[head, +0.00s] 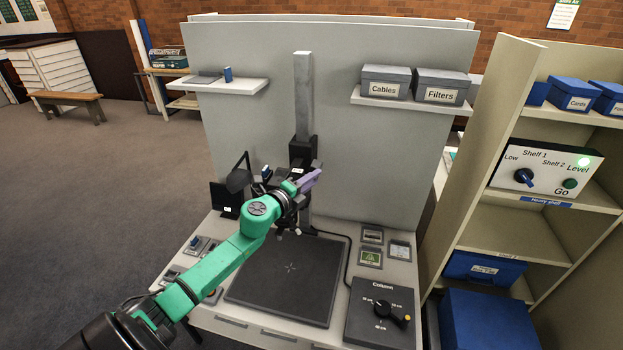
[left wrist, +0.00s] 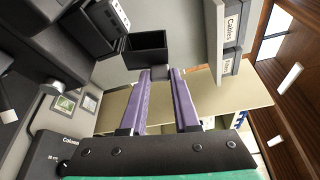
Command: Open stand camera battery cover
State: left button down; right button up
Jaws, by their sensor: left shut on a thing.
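The stand camera (head: 302,150) is a dark body on the grey upright column, partly hidden behind my left arm. In the left wrist view its dark body (left wrist: 98,22) fills the top left. A dark, box-like flap (left wrist: 146,46), which looks like the battery cover, stands out from it, with a small grey piece at its lower edge. My left gripper (head: 312,181), with purple fingers, is at the camera. In the left wrist view the fingertips (left wrist: 163,73) are at that grey piece, shut on the cover. The exact contact is hard to see. My right gripper is not in view.
Below lies a dark copy board (head: 290,285) on the bench, with a Column dial box (head: 381,312) at front right. Shelves hold Cables (head: 385,80) and Filters (head: 441,88) boxes. A small lamp (head: 238,181) stands left of the camera. A tall shelf rack (head: 495,225) stands right.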

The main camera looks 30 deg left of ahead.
pick_arm(q)
jog(key=shift+f, duration=0.1)
jog(key=c, duration=0.6)
grip_release()
jog(key=shift+c, duration=0.2)
jog(key=s+r+b, duration=0.1)
jog(key=s+b, duration=0.1)
jog(key=s, duration=1.2)
jog(key=shift+s+a+r, duration=0.3)
